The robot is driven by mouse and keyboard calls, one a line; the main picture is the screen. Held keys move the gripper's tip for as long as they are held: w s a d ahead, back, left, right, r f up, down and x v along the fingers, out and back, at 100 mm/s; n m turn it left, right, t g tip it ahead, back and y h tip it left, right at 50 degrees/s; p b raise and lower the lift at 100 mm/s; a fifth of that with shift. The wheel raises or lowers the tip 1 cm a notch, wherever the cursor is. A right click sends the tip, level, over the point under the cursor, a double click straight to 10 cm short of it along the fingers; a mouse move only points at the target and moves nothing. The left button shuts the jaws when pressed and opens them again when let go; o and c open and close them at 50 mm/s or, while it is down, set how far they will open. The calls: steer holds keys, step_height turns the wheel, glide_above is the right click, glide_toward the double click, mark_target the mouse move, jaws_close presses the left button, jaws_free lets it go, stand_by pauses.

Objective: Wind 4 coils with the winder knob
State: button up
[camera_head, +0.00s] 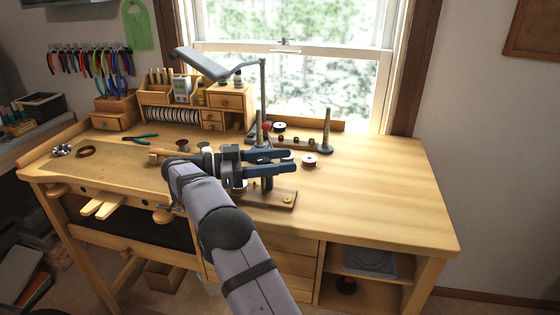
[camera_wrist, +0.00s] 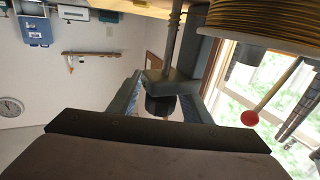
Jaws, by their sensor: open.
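My gripper (camera_head: 292,161) reaches over the winder from the front left, its two fingers pointing right. The winder stands on a wooden base (camera_head: 282,201) on the workbench, and my arm and fingers hide much of it in the head view. In the wrist view my gripper (camera_wrist: 163,85) is open. A dark rounded knob (camera_wrist: 160,106) shows between the fingers, below a grey block with a dark shaft (camera_wrist: 173,40). I cannot tell whether the fingers touch it. A spool wound with golden wire (camera_wrist: 265,18) fills the upper right of the wrist view.
A red ball on a thin rod (camera_wrist: 249,118) shows at the right of the wrist view. A spool rack (camera_head: 300,143) with uprights stands behind my gripper. A loose spool (camera_head: 309,161) is right of it. Pliers (camera_head: 140,138) lie left. The bench's right side (camera_head: 385,195) is clear.

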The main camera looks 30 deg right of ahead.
step_height(320, 180, up, 10)
steer(key=shift+p, duration=0.4)
stand_by(0.5)
steer(key=n+t+h+p, duration=0.2)
steer(key=n+t+p, duration=0.8)
steer(key=n, duration=2.4)
glide_above(258, 163)
steer(key=a+p, duration=0.1)
step_height(258, 163, down, 4)
steer(key=shift+s+a+f+n+t+y+b, duration=0.1)
steer(key=shift+f+n+t+y, duration=0.1)
steer(key=shift+f+n, duration=1.05)
steer(key=shift+s+a+f+n+t+y+b, duration=0.15)
steer(key=shift+f+n, duration=0.4)
steer(key=shift+n, duration=1.35)
steer(key=shift+a+f+n+t+y+b, duration=0.1)
steer(key=shift+f+n+t+y, duration=0.15)
steer(key=shift+f+n, duration=1)
steer(key=p+x, duration=0.2)
steer(key=x, duration=0.5)
steer(key=shift+d+r+p, duration=0.2)
steer(key=shift+r+p, duration=0.15)
steer(key=shift+r, duration=0.05)
steer(key=shift+c, duration=0.5)
